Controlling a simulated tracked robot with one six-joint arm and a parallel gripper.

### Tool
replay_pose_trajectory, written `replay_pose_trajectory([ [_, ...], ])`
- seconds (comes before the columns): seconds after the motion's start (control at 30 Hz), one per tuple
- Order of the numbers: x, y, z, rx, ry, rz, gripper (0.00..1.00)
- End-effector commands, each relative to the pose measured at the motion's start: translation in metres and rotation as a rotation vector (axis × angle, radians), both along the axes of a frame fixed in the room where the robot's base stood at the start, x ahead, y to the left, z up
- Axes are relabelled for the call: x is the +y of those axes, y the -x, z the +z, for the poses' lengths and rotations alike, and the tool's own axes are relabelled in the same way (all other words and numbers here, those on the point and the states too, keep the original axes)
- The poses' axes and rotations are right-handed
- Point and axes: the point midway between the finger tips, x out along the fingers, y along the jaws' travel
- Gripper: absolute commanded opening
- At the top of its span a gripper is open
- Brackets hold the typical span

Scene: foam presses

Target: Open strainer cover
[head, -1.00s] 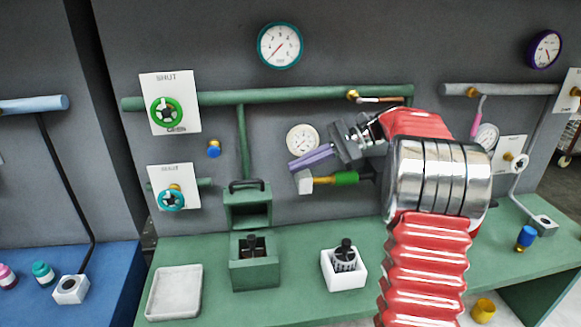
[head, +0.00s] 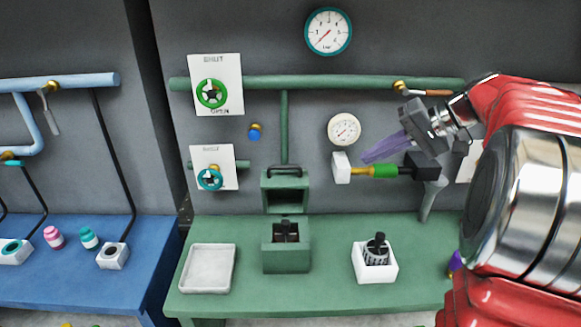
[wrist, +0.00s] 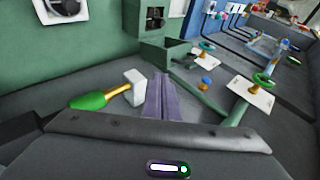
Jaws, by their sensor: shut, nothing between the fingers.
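The green strainer box (head: 286,258) stands on the green bench, with a dark knobbed insert inside. Its cover (head: 285,208) is raised upright at the back of the box, hollow side facing me, with a dark handle (head: 284,168) on top. In the wrist view, the cover (wrist: 165,53) and box (wrist: 153,18) are seen from the side, beyond my fingers. My gripper (head: 370,157) is shut and empty, with purple fingers pointing left. It is above and right of the cover, apart from it, near the brush-like tool. It also shows in the wrist view (wrist: 161,82).
A tool with a white head and green handle (head: 384,171) sits in a black wall holder close to my fingers. A white block with a strainer basket (head: 376,257) and a grey tray (head: 207,268) flank the box. Handwheels (head: 211,93) and pipes line the wall above.

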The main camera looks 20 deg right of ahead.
Motion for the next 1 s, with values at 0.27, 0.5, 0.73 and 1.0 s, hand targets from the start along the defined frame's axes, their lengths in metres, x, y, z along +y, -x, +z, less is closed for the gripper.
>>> replay_pose_trajectory([
  [0.27,-0.014,0.038,0.013,-0.229,0.344,0.195,0.00],
  [0.5,-0.025,0.072,0.021,-0.381,0.651,0.398,0.00],
  [0.73,-0.033,0.104,0.027,-0.480,0.946,0.622,0.00],
  [1.0,-0.039,0.130,0.030,-0.526,1.167,0.825,0.00],
])
